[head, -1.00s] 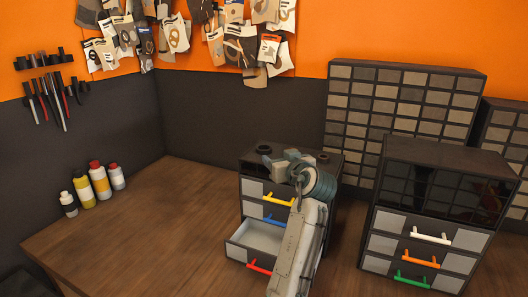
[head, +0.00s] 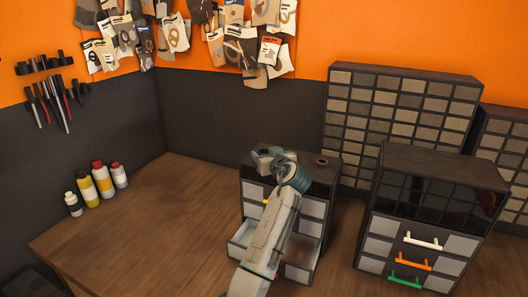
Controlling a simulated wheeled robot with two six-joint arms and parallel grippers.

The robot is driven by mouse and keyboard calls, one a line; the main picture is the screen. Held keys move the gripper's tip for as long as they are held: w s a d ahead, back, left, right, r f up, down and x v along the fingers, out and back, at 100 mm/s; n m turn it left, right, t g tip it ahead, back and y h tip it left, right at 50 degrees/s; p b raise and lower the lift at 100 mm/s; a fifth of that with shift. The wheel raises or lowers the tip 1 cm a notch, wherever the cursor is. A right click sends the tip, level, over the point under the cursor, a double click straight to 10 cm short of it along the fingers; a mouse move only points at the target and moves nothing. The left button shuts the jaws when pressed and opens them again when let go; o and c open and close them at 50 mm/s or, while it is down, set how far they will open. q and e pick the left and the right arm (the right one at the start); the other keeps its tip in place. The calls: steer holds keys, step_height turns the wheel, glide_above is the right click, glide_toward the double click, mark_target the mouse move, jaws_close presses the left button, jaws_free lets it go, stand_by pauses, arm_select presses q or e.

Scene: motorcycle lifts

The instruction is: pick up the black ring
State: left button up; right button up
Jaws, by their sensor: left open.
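My left gripper (head: 265,155) is open over the back left of the top of a small dark drawer cabinet (head: 303,172). A black ring lay on that spot a second ago; now the gripper hides it, and I cannot tell whether the jaws are around it or above it. A second, dark brownish ring (head: 322,161) lies on the right part of the cabinet top, apart from the gripper. My right gripper is not in view.
The small cabinet's lower drawer (head: 240,232) stands open, partly behind my arm. A second cabinet (head: 445,175) with white, orange and green handles stands at the right. Several bottles (head: 103,180) stand at the left. The wooden bench (head: 150,225) is clear at left.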

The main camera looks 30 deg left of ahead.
arm_select(q)
steer(key=shift+d, duration=0.15)
steer(key=c, duration=0.8)
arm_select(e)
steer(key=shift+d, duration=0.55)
